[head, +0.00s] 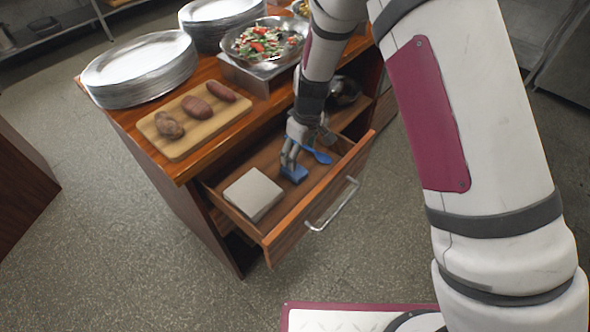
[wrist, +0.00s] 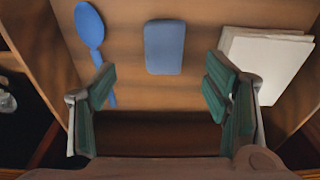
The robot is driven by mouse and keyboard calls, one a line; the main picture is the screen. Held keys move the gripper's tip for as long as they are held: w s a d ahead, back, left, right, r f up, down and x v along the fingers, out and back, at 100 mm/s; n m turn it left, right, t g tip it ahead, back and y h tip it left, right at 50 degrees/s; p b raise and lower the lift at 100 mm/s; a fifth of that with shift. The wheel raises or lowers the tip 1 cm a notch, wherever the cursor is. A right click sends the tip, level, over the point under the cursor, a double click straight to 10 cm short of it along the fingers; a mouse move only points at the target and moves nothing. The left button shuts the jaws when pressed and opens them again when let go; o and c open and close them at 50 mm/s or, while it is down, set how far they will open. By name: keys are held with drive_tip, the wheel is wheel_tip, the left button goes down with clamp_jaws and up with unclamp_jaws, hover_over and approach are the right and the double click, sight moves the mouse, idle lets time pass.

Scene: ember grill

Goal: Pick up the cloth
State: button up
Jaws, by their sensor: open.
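A pale folded square that looks like the cloth (head: 253,194) lies flat in the open drawer, toward its left front in the head view. In the wrist view the cloth (wrist: 262,62) is at the upper right, its layered edge showing, beyond the right finger. My gripper (head: 291,163) reaches down into the drawer. Its fingers are apart, with nothing held between them in the wrist view (wrist: 160,92). A blue block (wrist: 164,47) lies ahead between the fingers, apart from them. The cloth lies to one side of the gripper.
A blue spoon (wrist: 90,27) lies at the left in the wrist view, partly behind the left finger. The drawer (head: 283,237) has raised walls and a metal handle (head: 333,205). Above, the counter holds a wooden board (head: 194,128) with several potatoes, plate stacks (head: 140,70) and a salad bowl (head: 264,40).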

sight(300, 175)
wheel_tip(300, 175, down, 3)
drive_tip(key=shift+w+a+r, duration=0.1)
drive_tip(key=shift+w+a+f+p, duration=0.1)
drive_tip(key=shift+a+f, duration=0.1)
drive_tip(key=shift+f, duration=0.65)
drive_tip(key=shift+a+f+p, duration=0.1)
drive_tip(key=shift+a+f, duration=0.15)
drive_tip(key=shift+f, duration=0.65)
drive_tip(key=shift+w+a+f+p, duration=0.1)
drive_tip(key=shift+a+f, duration=0.1)
drive_tip(key=shift+f, duration=0.65)
drive_tip(key=shift+s, duration=0.1)
drive_tip(key=c, duration=1.1)
